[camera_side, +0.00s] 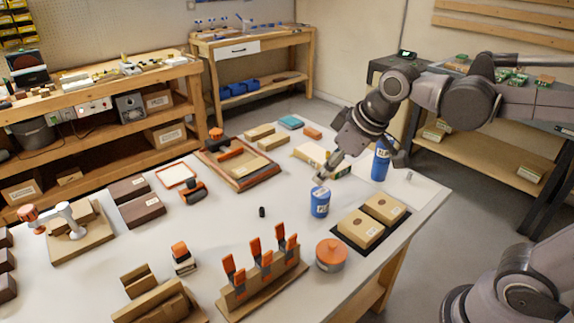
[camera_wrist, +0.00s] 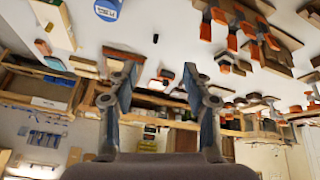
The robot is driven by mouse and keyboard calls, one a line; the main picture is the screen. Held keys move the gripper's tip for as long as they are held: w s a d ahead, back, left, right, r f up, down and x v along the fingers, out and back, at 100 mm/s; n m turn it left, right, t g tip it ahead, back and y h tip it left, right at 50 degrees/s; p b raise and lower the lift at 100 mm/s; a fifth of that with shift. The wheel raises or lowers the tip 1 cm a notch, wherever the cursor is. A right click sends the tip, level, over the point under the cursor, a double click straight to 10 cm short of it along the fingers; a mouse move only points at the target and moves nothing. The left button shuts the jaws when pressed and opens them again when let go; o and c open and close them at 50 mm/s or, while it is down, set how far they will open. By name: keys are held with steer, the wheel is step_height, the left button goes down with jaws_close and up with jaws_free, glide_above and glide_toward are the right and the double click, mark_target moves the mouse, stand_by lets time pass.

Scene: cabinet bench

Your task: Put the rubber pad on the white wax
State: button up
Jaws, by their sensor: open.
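I cannot tell for sure which thing is the rubber pad. A small black piece (camera_side: 262,212) lies alone mid-table, also in the wrist view (camera_wrist: 155,38); a flat teal block (camera_side: 291,122) lies at the far edge. No thing is clearly readable as the white wax; a cream block (camera_side: 308,152) lies behind my gripper, and what looks like the same block shows in the wrist view (camera_wrist: 52,24). My gripper (camera_side: 322,178) is open and empty, above the table close to the short blue can (camera_side: 320,203). Its two fingers stand apart in the wrist view (camera_wrist: 159,74).
A taller blue can (camera_side: 381,164) stands right of my gripper. Two tan boxes (camera_side: 370,222) sit on a black mat. An orange round tin (camera_side: 331,254) and a clamp rack (camera_side: 262,275) are in front. The table (camera_side: 225,228) is bare around the black piece.

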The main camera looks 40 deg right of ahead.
steer(key=s+d+f+m+t, duration=0.1)
steer(key=s+d+f+m, duration=0.2)
steer(key=s+f, duration=0.2)
steer(key=shift+s+d+f+m+h, duration=0.3)
steer(key=shift+s+d+f, duration=0.1)
steer(key=shift+s, duration=0.65)
stand_by(0.4)
